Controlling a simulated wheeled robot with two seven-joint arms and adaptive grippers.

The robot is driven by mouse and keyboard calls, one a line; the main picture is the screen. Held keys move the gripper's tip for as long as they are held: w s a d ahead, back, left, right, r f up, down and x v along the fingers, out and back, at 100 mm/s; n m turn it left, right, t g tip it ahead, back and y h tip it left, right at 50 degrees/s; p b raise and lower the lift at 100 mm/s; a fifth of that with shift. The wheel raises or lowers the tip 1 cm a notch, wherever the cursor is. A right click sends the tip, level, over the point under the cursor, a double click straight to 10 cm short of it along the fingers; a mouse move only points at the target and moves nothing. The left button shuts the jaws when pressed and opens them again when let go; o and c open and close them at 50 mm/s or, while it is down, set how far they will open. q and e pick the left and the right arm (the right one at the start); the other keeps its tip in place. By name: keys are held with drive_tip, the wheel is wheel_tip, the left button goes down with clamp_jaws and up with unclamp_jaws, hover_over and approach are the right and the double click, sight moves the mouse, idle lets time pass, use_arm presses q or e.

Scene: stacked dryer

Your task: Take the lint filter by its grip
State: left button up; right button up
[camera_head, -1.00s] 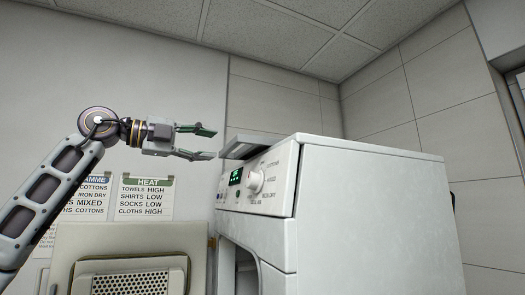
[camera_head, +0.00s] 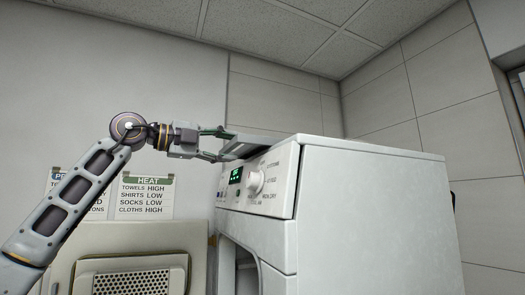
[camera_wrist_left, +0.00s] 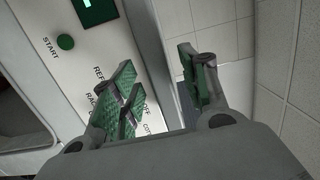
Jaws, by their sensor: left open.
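The lint filter (camera_head: 258,143) shows in the head view as a flat grey piece sticking out at the top front edge of the white dryer (camera_head: 370,200), above its control panel. My left gripper (camera_head: 226,145) is open at the filter's outer end, one finger above and one below in that view. In the left wrist view the open fingers (camera_wrist_left: 158,80) have green pads, and a dark grey strip, apparently the filter (camera_wrist_left: 186,104), shows between them. I cannot tell whether either pad touches it. My right gripper is not in view.
The control panel (camera_head: 258,182) with its knob and green display lies just below the gripper. The dryer door (camera_head: 130,270) hangs open at lower left. A heat chart (camera_head: 147,195) is on the wall behind. The space above the dryer is free.

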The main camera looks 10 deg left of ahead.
sight(242, 148)
use_arm(q)
drive_tip(key=x, duration=0.1)
drive_tip(key=p+x, duration=0.1)
drive_tip(key=x, duration=0.1)
drive_tip(key=shift+s+d, duration=0.2)
drive_tip(key=shift+d, duration=0.05)
drive_tip(key=shift+w+d, duration=0.4)
drive_tip(key=shift+d, duration=0.1)
drive_tip(key=shift+w, duration=0.1)
clamp_jaws()
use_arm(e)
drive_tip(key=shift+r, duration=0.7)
